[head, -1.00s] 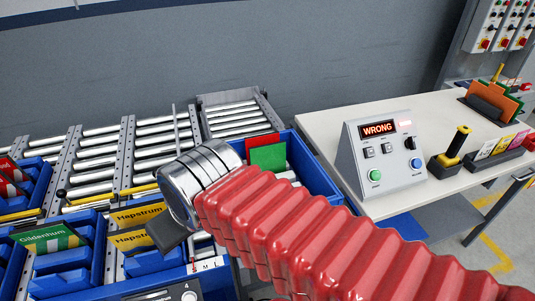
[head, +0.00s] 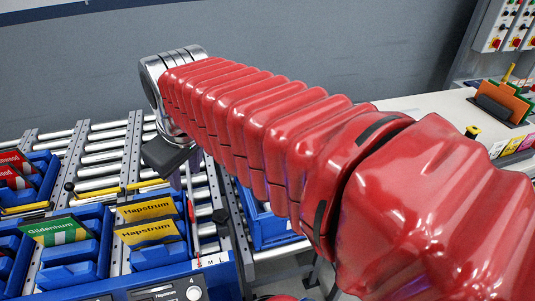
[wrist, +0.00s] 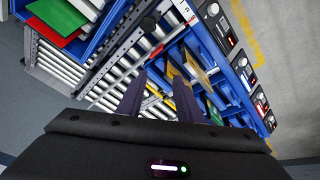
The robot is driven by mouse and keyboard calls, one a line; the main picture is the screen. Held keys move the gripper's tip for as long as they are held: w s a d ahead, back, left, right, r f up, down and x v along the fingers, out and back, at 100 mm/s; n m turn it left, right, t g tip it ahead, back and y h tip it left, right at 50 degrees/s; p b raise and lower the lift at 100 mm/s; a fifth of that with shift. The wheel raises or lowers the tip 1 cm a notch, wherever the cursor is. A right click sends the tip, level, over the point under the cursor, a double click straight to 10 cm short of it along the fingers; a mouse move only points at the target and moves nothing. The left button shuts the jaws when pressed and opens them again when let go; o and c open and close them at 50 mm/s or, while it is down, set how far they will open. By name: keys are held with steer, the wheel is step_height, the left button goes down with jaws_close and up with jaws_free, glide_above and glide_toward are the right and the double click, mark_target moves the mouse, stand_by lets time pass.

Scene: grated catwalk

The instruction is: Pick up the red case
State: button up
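Two red cases (head: 14,170) stand in a blue compartment at the far left of the head view. Another flat red case (wrist: 42,31) lies beside a green one (wrist: 56,15) in a blue bin at the upper left of the wrist view; my arm hides this pair in the head view. My gripper (wrist: 158,90) is open and empty, its two dark fingers apart above the rollers and sorting bins. In the head view only its dark body shows, and its fingers are mostly hidden.
Yellow cases (head: 148,210) and a green case (head: 55,230) stand in blue bins at the lower left. Roller lanes (head: 103,145) lie behind them. A pale table (head: 430,104) is at the right, partly behind my arm. A grey wall closes the back.

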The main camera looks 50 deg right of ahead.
steer(key=w+d+n+g, duration=0.3)
steer(key=w+d+n, duration=0.2)
steer(key=w+d, duration=1.35)
steer(key=d+f+n+g, duration=0.1)
steer(key=d+f, duration=0.4)
steer(key=d, duration=0.3)
steer(key=d+f+n+g+y, duration=0.1)
steer(key=d+f, duration=0.3)
steer(key=d, duration=0.4)
steer(key=d+f+n, duration=0.3)
steer(key=d+f, duration=0.2)
steer(key=d, duration=0.2)
steer(key=shift+s+d+f+g, duration=0.15)
steer(key=shift+d+f+g, duration=0.2)
steer(key=shift+d+g, duration=0.05)
steer(key=shift+s+a+f, duration=0.1)
steer(key=shift+s+f, duration=0.1)
steer(key=shift+f, duration=1.2)
steer(key=shift+s+a+f, duration=0.1)
steer(key=shift+s+f, duration=0.05)
steer(key=shift+f, duration=1.3)
steer(key=shift+s+a+f, duration=0.1)
steer(key=shift+s+f, duration=0.1)
steer(key=shift+f, duration=1.2)
steer(key=shift+f, duration=0.1)
